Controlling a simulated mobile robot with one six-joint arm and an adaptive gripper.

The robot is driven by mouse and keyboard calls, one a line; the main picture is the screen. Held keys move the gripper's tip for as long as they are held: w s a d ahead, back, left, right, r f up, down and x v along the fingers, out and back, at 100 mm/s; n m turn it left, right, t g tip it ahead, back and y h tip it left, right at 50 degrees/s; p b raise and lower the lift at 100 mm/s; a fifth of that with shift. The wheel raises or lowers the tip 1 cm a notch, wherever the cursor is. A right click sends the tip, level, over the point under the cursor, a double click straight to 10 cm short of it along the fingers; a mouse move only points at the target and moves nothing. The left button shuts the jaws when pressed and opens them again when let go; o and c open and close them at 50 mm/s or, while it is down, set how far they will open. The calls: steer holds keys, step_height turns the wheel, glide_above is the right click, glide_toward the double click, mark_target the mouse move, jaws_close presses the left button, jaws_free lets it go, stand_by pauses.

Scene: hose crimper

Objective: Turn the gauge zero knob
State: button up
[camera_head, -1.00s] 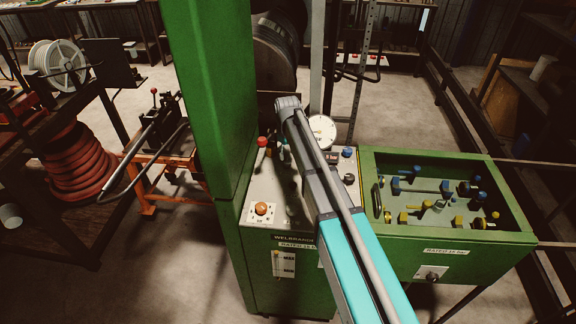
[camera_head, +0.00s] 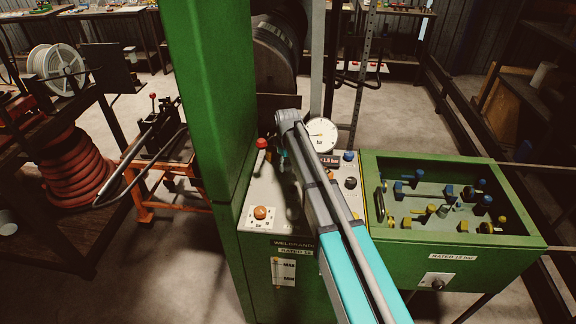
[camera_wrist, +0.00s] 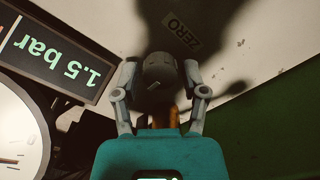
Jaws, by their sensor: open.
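The zero knob (camera_wrist: 160,75) is a dark grey round knob with a pale pointer line, below the ZERO label (camera_wrist: 181,31) in the wrist view. My gripper (camera_wrist: 161,76) is open, with one finger on each side of the knob; I cannot tell whether either touches it. The white gauge (camera_head: 322,135) stands behind my arm in the head view, and its dial shows at the wrist view's left edge. The display (camera_wrist: 55,62) reads 1.5 bar, upside down there. In the head view my arm hides the knob and most of my gripper.
A green column (camera_head: 205,90) rises close on the left. A green tray (camera_head: 455,248) of fittings adjoins on the right.

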steer(key=c, duration=0.8)
steer(key=shift+d, duration=0.1)
jaws_close()
steer(key=shift+m, duration=3.1)
steer(key=o, duration=0.8)
jaws_free()
